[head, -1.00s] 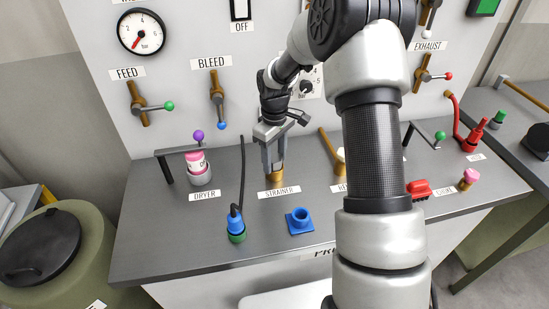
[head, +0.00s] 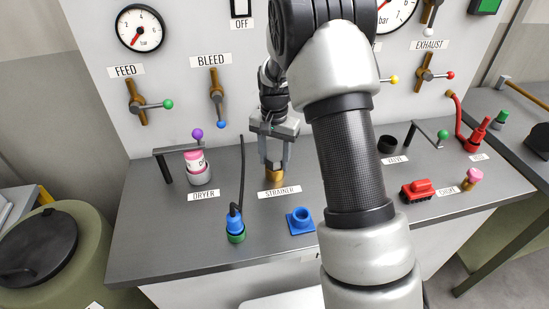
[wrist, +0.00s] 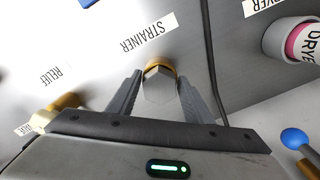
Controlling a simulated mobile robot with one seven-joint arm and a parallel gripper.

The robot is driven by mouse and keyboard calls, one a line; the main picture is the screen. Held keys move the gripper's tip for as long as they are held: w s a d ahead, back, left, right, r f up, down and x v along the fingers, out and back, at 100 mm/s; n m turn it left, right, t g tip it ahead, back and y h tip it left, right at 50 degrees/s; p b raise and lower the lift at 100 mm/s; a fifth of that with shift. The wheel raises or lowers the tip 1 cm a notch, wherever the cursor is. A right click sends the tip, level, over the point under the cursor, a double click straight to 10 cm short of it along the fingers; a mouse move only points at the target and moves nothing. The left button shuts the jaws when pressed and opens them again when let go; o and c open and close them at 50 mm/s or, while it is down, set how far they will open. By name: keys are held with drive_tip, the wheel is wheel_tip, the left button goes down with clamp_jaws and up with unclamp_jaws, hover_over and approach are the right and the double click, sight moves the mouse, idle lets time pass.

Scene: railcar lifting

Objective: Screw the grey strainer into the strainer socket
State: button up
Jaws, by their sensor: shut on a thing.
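The grey strainer (wrist: 158,88) has a hexagonal head and stands between my gripper's fingers, seen from above in the wrist view. It is over the brass strainer socket (head: 275,175), whose gold rim (wrist: 160,65) shows just beyond the head. My gripper (head: 276,162) points down at the socket behind the STRAINER label and is shut on the strainer. The fingers also show in the wrist view (wrist: 159,92), one on each side of the head. How deep the strainer's thread sits in the socket is hidden.
The pink-topped dryer (head: 196,162) stands to the left. A black hose leads to a blue-and-green coupling (head: 236,225). A blue fitting (head: 300,221) lies in front of the socket. A red block (head: 417,189) lies right of my arm. Bare bench lies at the front left.

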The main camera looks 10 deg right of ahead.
drive_tip(key=o, duration=0.6)
drive_tip(key=n, duration=0.4)
drive_tip(key=shift+d, duration=0.1)
drive_tip(key=n, duration=0.7)
drive_tip(key=shift+r+n, duration=0.1)
drive_tip(key=shift+n, duration=0.3)
drive_tip(key=n, duration=0.3)
drive_tip(key=c, duration=0.6)
drive_tip(key=m, duration=0.2)
drive_tip(key=shift+f+m, duration=0.25)
drive_tip(key=shift+m, duration=0.05)
drive_tip(key=m, duration=0.4)
drive_tip(key=shift+b, duration=0.4)
drive_tip(key=m, duration=0.4)
drive_tip(key=shift+r, duration=0.1)
drive_tip(key=m, duration=0.4)
drive_tip(key=o, duration=1.2)
drive_tip(key=shift+c, duration=0.2)
